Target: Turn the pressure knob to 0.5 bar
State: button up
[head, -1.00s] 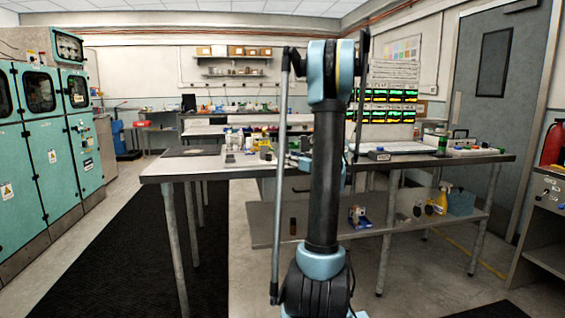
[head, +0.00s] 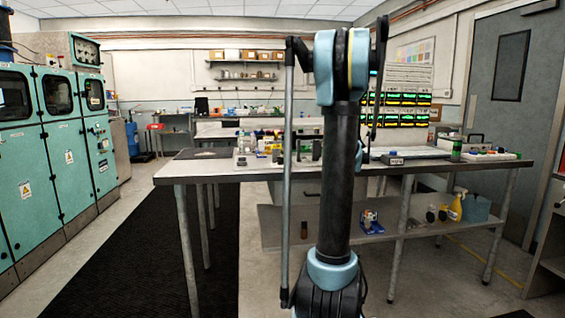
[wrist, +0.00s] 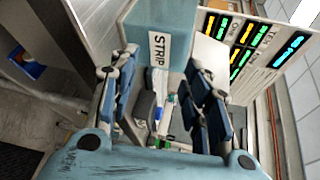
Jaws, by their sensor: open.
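My gripper (wrist: 160,68) is open in the wrist view, its two dark-blue fingers apart with nothing held between them. A light-blue block (wrist: 158,22) with a white label reading STRIP lies beyond the fingertips, partly in the gap. I cannot tell whether it touches them. In the head view my upright arm hides the gripper and part of the bench. I cannot make out the pressure knob or its scale in either view. A box with dials (head: 86,50) sits on top of the teal cabinets at left, too small to read.
The long bench (head: 215,168) crosses the middle, with small items on top and a lower shelf (head: 270,222). Teal cabinets (head: 55,140) line the left. A black floor mat (head: 150,250) lies clear at left.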

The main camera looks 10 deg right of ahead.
jog(key=a+f+m+g+y, duration=0.2)
jog(key=a+f+m+y, duration=0.1)
jog(key=a+f+y, duration=0.15)
jog(key=m+y, duration=0.2)
jog(key=y, duration=0.8)
send_near(280, 160)
jog(key=shift+g, duration=0.3)
jog(key=x, duration=0.5)
jog(key=w+d+x, duration=0.1)
jog(key=x, duration=0.2)
jog(key=shift+w+a+r, duration=0.2)
jog(key=shift+w+r, duration=0.05)
jog(key=shift+w, duration=0.05)
jog(key=shift+c, duration=0.3)
jog(key=shift+n, duration=0.3)
grip_shut()
